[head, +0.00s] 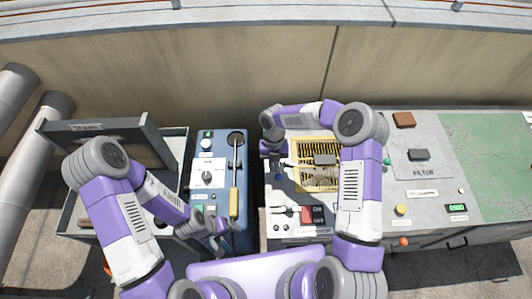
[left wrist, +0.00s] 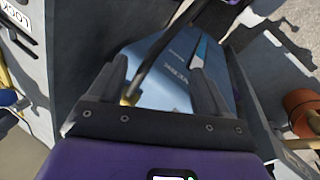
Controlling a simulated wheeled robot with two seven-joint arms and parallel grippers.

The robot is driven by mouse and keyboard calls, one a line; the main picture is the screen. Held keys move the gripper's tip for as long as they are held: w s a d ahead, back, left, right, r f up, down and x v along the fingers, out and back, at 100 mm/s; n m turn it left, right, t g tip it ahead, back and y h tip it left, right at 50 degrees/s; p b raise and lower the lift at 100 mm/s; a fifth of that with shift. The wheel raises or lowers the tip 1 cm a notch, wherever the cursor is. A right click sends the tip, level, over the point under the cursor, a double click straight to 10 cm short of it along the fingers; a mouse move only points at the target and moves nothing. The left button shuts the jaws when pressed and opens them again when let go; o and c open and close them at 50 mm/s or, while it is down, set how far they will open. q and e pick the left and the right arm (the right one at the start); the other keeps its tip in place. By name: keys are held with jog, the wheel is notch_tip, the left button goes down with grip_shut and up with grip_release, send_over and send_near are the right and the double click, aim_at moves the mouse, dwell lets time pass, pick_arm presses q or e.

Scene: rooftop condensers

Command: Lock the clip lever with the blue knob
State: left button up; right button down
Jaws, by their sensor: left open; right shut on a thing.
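I cannot pick out the clip lever with the blue knob for certain in either view. A yellow-framed grille (head: 304,184) with a dark grey block (head: 325,160) on it lies on the middle unit in the head view. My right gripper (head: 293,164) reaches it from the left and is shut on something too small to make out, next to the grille. My left gripper (head: 219,243) is open, low by the front of the blue panel (head: 222,150). In the left wrist view its fingers (left wrist: 158,88) stand apart over a blue lettered surface (left wrist: 172,70); nothing is clearly held.
The blue panel carries a black knob (head: 207,177) and a long lever with a yellow handle (head: 234,203). An open grey box (head: 68,212) stands left. The right bench has a brown block (head: 403,119), a black block (head: 419,154) and a clear green top (head: 485,150).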

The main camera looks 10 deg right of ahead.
jog(key=shift+s+d+f, duration=0.1)
jog(key=shift+s+d, duration=0.05)
jog(key=shift+s, duration=0.3)
jog(key=shift+s+d+f, duration=0.1)
jog(key=shift+s, duration=0.3)
jog(key=shift+s+d+r, duration=0.15)
jog(key=shift+w+d, duration=0.1)
jog(key=shift+w, duration=0.1)
jog(key=shift+r, duration=0.25)
jog(key=p+v, duration=0.1)
jog(key=v, duration=0.6)
jog(key=shift+w, duration=0.1)
